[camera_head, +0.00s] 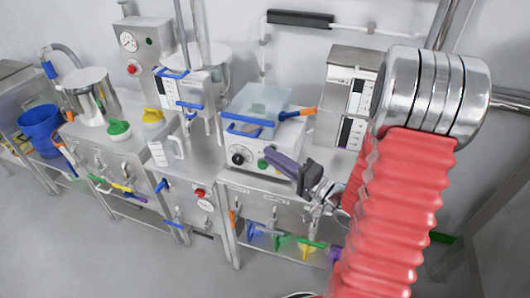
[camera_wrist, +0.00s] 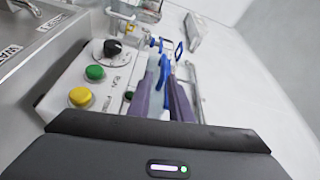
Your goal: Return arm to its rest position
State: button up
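My gripper (camera_head: 270,154) has purple fingers and a dark body. In the head view it is stretched out in front of a white bench machine (camera_head: 236,140). In the wrist view the two purple fingers of my gripper (camera_wrist: 161,80) stand apart, with a gap between them. A blue handle shows in the gap, seemingly beyond the fingertips; I see nothing clearly gripped. My red ribbed arm sleeve with metal rings fills the right of the head view and hides what is behind it.
The machine carries a clear blue-handled container (camera_head: 257,100). Its black knob (camera_wrist: 115,48), green button (camera_wrist: 95,72) and yellow button (camera_wrist: 80,97) are close to my gripper. A white jug (camera_head: 166,150) and green-lidded pot (camera_head: 118,130) stand left. The floor (camera_head: 110,250) at front left is clear.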

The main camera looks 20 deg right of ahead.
jog(key=shift+s+d, duration=0.2)
jog(key=shift+s, duration=0.25)
dwell(0.4)
